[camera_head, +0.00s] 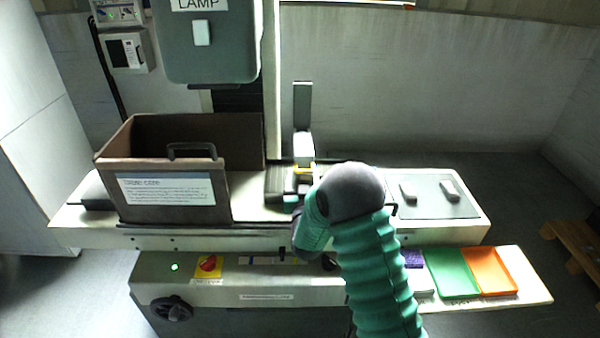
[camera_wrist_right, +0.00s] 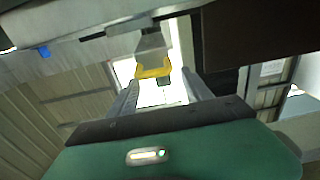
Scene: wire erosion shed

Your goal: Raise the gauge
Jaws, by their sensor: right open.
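A small yellow piece (camera_head: 304,171) under a pale grey block (camera_head: 303,148) stands at the middle of the machine bed, in front of a dark grey upright; I take these to be the gauge, though no label shows. My right arm reaches over the bed to it, and its wrist hides most of the right gripper in the head view. In the right wrist view my right gripper (camera_wrist_right: 160,84) is open, its two grey fingers apart. The yellow piece (camera_wrist_right: 153,70) shows between and beyond the fingertips; I cannot tell whether they touch it. My left gripper is out of view.
A brown open box (camera_head: 245,190) with a handle and label stands left on the bed. A grey mat (camera_head: 432,207) with two small pale blocks lies right. Green (camera_head: 453,277) and orange (camera_head: 489,272) trays sit on the front shelf. The lamp housing (camera_head: 208,60) hangs upper left.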

